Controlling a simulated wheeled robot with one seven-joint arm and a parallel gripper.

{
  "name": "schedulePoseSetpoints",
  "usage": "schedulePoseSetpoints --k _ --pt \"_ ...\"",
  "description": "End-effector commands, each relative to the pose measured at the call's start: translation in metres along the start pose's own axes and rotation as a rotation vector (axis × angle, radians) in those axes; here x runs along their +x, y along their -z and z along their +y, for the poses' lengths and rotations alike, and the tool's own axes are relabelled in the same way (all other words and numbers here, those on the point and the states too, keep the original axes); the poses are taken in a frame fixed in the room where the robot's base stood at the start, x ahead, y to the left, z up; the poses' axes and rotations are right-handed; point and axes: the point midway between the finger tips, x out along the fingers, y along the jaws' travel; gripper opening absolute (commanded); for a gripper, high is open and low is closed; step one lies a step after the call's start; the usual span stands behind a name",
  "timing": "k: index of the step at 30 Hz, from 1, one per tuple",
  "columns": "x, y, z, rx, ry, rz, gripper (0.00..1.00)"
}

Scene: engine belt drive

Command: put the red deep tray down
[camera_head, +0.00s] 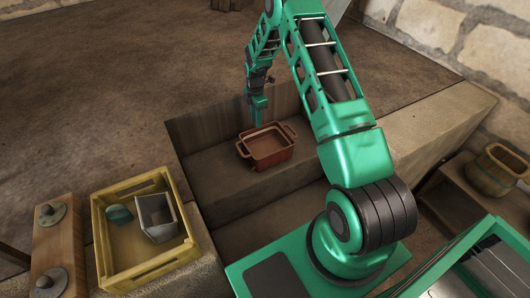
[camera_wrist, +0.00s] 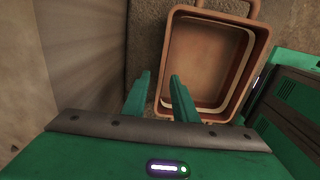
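The red deep tray (camera_head: 266,147), reddish-brown with a handle at each end, sits upright on a ledge inside the sunken recess. It looks empty. In the wrist view the tray (camera_wrist: 207,55) fills the upper middle, with one handle at the top edge. My gripper (camera_head: 258,117) points down at the tray's back rim. In the wrist view its fingers (camera_wrist: 160,80) are apart, one outside the tray and one overlapping its near left corner. A gap shows on both sides of the rim between them. The tray's near end is partly hidden behind my gripper.
A wall of the recess (camera_head: 215,127) rises close behind the tray. A yellow crate (camera_head: 100,240) holding a grey bin (camera_head: 157,217) and a teal piece stands at lower left, beside a wooden board with knobs (camera_head: 60,250). A wooden pot (camera_head: 497,170) stands far right.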

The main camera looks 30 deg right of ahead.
Motion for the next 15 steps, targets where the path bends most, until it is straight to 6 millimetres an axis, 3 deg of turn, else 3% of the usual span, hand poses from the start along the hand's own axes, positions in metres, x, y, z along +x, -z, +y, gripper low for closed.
schedulePoseSetpoints --k 3,15 --pt "0.019 -0.001 -0.001 0.002 0.002 0.0 0.26" --pt "0.054 -0.008 -0.004 0.005 0.003 0.0 0.26"
